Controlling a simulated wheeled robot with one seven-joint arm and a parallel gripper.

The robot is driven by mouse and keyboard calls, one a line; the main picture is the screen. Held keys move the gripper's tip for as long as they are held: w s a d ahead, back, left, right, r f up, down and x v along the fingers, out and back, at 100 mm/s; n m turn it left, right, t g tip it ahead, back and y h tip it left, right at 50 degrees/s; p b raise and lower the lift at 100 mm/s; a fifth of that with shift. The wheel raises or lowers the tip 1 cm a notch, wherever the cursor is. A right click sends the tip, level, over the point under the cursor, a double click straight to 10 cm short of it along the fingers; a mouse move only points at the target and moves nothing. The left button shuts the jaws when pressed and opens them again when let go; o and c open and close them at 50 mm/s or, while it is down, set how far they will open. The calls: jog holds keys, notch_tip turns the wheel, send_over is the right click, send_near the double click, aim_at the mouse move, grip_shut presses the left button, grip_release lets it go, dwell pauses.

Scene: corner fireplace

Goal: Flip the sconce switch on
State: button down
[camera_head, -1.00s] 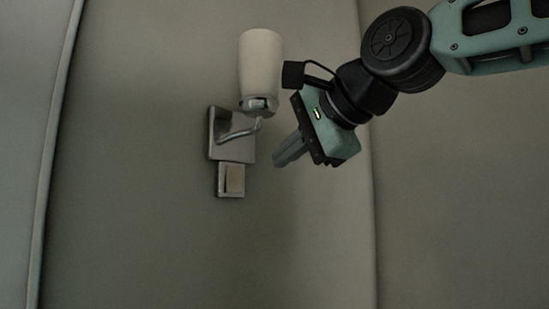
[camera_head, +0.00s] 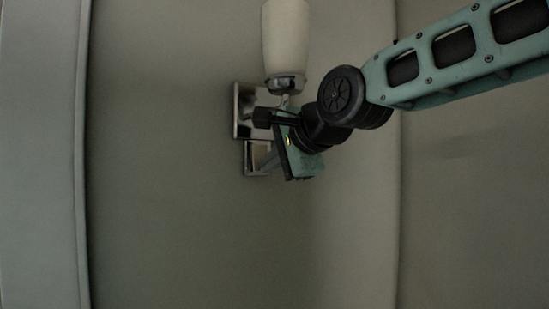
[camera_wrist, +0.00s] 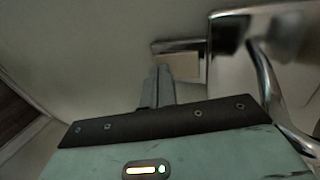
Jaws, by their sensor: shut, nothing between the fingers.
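The sconce is on the wall, with a pale upright shade (camera_head: 285,42) and a shiny metal backplate (camera_head: 242,112). Its backplate (camera_wrist: 228,48) and curved metal arm (camera_wrist: 266,82) also show in the wrist view. The sconce switch (camera_head: 250,153), a small metal-framed plate, sits just below the backplate. Its beige rocker (camera_wrist: 183,64) shows in the wrist view. My gripper (camera_head: 264,164) is shut and empty, its fingertips (camera_wrist: 163,72) right at the switch. They overlap the rocker's edge in the picture; I cannot tell whether they touch it. My gripper hides part of the switch in the head view.
The sconce's metal arm and shade are close beside and above my wrist. The wall (camera_head: 190,230) below and left of the switch is bare. A vertical wall edge (camera_head: 82,150) runs at the left, and a corner line (camera_head: 398,220) at the right.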

jog(key=shift+f, duration=0.15)
jog(key=shift+w+a+f+b, duration=0.15)
jog(key=shift+f+b, duration=0.15)
jog(key=shift+b, duration=0.9)
jog(key=shift+r+p, duration=0.35)
jog(key=shift+p, duration=0.05)
jog(key=shift+r, duration=0.1)
